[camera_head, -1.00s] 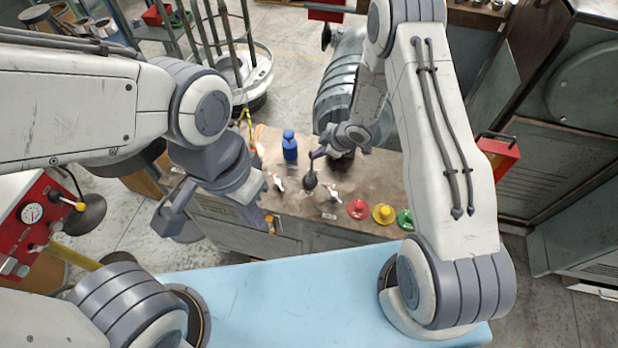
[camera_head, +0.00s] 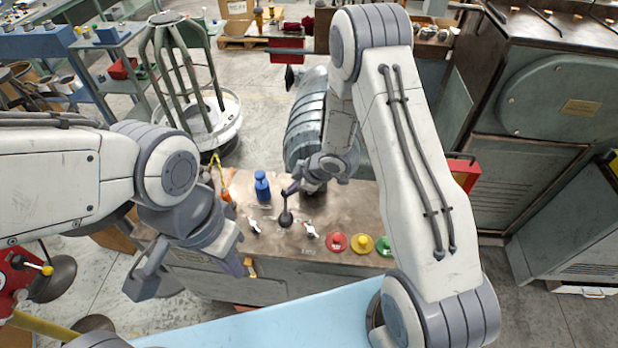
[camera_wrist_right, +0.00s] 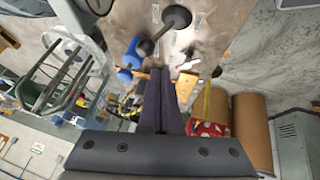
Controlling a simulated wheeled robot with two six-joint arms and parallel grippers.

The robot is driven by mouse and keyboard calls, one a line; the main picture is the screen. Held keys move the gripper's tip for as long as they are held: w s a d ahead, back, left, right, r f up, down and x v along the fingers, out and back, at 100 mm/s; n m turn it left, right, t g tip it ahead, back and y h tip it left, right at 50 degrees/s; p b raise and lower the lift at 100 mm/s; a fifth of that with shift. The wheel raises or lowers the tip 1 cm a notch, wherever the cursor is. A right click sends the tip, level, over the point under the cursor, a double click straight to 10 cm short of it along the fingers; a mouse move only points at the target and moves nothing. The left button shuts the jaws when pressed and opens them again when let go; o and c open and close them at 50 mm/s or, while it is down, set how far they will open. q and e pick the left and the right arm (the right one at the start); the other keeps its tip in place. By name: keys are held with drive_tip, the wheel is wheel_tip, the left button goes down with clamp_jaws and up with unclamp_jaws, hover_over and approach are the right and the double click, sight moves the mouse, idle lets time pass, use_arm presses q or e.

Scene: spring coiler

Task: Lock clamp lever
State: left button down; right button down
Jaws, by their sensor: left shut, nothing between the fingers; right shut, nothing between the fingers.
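The black clamp lever (camera_head: 286,217) stands on the brown machine top, between two small white-and-red levers. Its wide round end is low, and a thin stem rises toward my right gripper. My right gripper (camera_head: 290,188) is shut and empty, its dark fingers close to the stem's upper end. In the right wrist view the black lever (camera_wrist_right: 176,18) lies just beyond the shut fingers (camera_wrist_right: 158,72), its knob beside their tips; I cannot tell whether they touch. My left gripper (camera_head: 236,265) is shut and empty, off to the left by the machine's front edge.
A blue bottle (camera_head: 262,187) stands left of the lever. Red (camera_head: 337,243), yellow (camera_head: 360,244) and green (camera_head: 385,245) buttons line the right front of the top. A ribbed grey housing (camera_head: 304,125) rises behind. A green-framed spool stand (camera_head: 190,90) is at the back left.

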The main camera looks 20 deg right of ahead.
drive_tip(key=d+r+p, duration=0.1)
drive_tip(key=d+r, duration=0.3)
drive_tip(key=r, duration=0.1)
drive_tip(key=shift+d+r, duration=0.3)
drive_tip(key=shift+r, duration=0.1)
drive_tip(key=s+a+r+m+h+b, duration=0.4)
drive_tip(key=s+a+r+h+b, duration=0.15)
drive_tip(key=s+r, duration=0.2)
drive_tip(key=s+a+r+m+g+y+b, duration=0.1)
drive_tip(key=s+a+g+b, duration=0.1)
drive_tip(key=s, duration=0.9)
drive_tip(key=s+a+r+m+g+y+b, duration=0.1)
drive_tip(key=s+a+g+b, duration=0.1)
drive_tip(key=s, duration=0.9)
drive_tip(key=shift+a+m, duration=0.3)
drive_tip(key=shift+a, duration=0.1)
